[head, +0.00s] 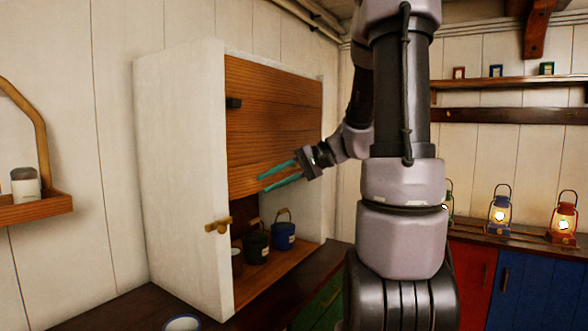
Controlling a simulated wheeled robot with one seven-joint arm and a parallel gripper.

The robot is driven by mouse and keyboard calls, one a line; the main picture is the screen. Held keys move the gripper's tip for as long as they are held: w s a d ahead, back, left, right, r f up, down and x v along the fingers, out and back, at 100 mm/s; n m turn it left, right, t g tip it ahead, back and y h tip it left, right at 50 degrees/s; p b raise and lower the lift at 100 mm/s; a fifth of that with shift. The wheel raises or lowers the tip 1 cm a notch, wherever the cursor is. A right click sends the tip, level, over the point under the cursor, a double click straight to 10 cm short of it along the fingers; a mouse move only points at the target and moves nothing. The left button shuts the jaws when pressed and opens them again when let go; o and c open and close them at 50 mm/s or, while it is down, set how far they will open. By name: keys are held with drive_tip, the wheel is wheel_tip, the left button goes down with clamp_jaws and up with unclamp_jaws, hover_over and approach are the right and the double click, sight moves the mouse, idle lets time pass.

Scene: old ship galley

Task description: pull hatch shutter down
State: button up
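The hatch shutter (272,105) is a brown slatted wooden panel in a white cabinet frame (182,170). It covers the upper part of the opening. Its lower edge is above several pots, so the lower part is open. My gripper (263,184) has teal fingers, spread apart with a gap between them. They point left, in front of the lower part of the shutter. I see nothing held between them. I cannot tell whether the fingertips touch the shutter.
Inside the hatch stand a dark green pot (256,246) and a blue pot (284,236). A brass latch (218,226) sticks out on the frame's front edge. A dark counter (322,264) runs below. Lit lanterns (500,212) stand at the right.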

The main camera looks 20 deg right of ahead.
drive_tip(key=w+d+m+t+y, duration=0.25)
drive_tip(key=w+d+t, duration=0.35)
drive_tip(key=w+d, duration=0.3)
drive_tip(key=m+t+h, duration=0.4)
drive_tip(key=t, duration=0.2)
approach(294, 167)
drive_tip(key=shift+n+y, duration=0.25)
drive_tip(key=x, duration=0.7)
drive_tip(key=d+x, duration=0.1)
drive_tip(key=x, duration=0.2)
drive_tip(key=shift+w+a+f, duration=0.15)
drive_tip(key=shift+w+f, duration=0.05)
drive_tip(key=shift+w, duration=0.35)
clamp_jaws()
